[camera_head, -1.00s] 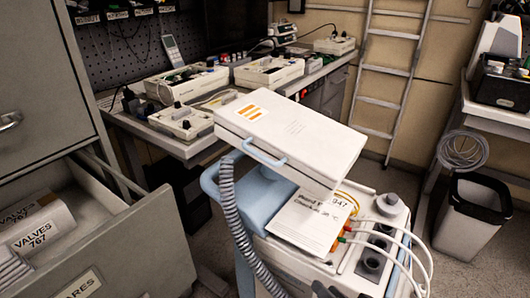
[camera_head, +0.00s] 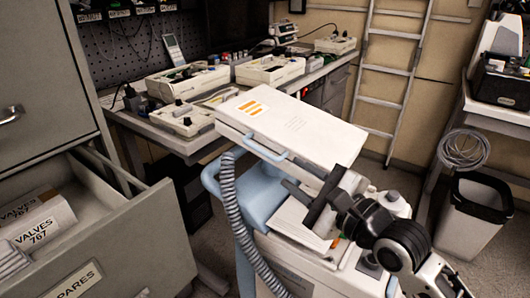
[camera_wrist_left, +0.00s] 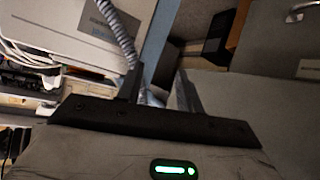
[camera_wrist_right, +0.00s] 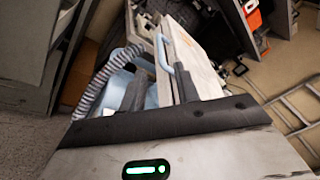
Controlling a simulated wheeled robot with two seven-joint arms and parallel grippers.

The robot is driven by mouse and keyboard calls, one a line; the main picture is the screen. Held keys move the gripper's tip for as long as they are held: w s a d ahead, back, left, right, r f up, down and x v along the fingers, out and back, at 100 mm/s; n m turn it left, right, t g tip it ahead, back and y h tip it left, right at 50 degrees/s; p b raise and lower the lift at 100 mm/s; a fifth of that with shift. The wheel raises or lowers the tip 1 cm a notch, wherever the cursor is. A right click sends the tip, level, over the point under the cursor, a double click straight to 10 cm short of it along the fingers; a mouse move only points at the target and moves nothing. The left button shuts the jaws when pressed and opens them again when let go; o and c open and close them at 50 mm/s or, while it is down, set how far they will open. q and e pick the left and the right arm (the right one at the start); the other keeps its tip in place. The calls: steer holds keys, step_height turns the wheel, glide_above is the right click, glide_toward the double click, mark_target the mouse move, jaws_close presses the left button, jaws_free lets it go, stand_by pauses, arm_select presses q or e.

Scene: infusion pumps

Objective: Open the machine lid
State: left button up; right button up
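The machine (camera_head: 283,252) stands in the middle, with a broad white lid (camera_head: 300,122) on top that bears an orange label. A blue handle (camera_head: 255,150) runs along the lid's near edge; it also shows in the right wrist view (camera_wrist_right: 162,50). My right gripper (camera_head: 303,188) is at the lid's near right edge, below and right of the handle. In the right wrist view its fingers are apart, with the handle ahead between them; contact cannot be told. My left gripper (camera_wrist_left: 160,82) is open and empty, outside the head view, facing the machine's hose and the drawer.
A ribbed grey hose (camera_head: 236,215) hangs down the machine's left side. An open drawer (camera_head: 125,240) juts out at the left. A workbench with devices (camera_head: 270,70) is behind, a ladder (camera_head: 385,90) at the back, and a bin (camera_head: 470,215) at the right.

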mark_target(265, 153)
steer(key=x, duration=1)
jaws_close()
